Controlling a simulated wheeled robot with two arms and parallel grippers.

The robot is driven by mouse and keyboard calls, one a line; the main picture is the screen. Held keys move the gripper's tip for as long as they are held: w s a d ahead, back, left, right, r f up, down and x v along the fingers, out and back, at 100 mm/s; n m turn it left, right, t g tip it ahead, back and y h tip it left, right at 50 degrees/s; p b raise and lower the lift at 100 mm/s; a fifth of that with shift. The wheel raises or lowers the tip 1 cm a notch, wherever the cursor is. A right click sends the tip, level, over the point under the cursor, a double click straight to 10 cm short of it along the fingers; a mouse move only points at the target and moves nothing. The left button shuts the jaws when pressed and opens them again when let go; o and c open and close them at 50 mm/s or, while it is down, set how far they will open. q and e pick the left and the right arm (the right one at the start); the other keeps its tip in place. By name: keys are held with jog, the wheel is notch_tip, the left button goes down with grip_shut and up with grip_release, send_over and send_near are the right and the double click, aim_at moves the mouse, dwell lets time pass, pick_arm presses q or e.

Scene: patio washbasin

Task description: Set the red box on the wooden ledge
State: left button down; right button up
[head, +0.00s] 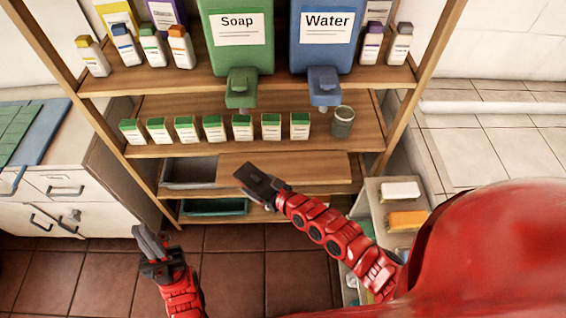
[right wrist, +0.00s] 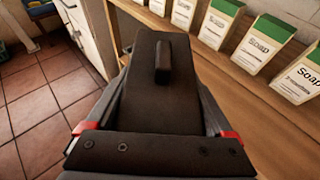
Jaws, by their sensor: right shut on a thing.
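The wooden ledge (head: 325,170) is a bare plank jutting out below the row of small soap boxes in the head view. My right gripper (head: 262,186) is over the ledge's left front part. It is shut on a dark, flat block (head: 255,180) with a small raised knob, which fills the middle of the right wrist view (right wrist: 150,105). Small red patches show at both sides of the block there. I see no clearly red box. I cannot tell whether the block touches the ledge. My left gripper (head: 150,240) is low over the floor; its jaw gap is unclear.
Small soap boxes (head: 213,128) and a grey-green cup (head: 342,122) stand on the shelf above. A green tray (head: 212,207) lies below. A side stand (head: 385,188) holds a white and an orange item. White cabinets stand left.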

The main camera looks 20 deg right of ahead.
jog(key=b, duration=1.1)
send_over(283, 166)
jog(key=s+a, duration=0.3)
jog(key=a, duration=0.1)
jog(key=shift+s+d+f, duration=0.1)
jog(key=shift+d+f, duration=0.1)
jog(key=shift+f, duration=0.6)
jog(key=w+d, duration=0.2)
jog(key=w+d+b, duration=0.1)
jog(key=shift+d+r, duration=0.25)
jog(key=shift+d, duration=0.15)
jog(key=shift+f, duration=0.2)
notch_tip(283, 166, down, 3)
jog(key=shift+r+p, duration=0.1)
jog(key=shift+p, duration=0.25)
jog(key=shift+f, duration=0.2)
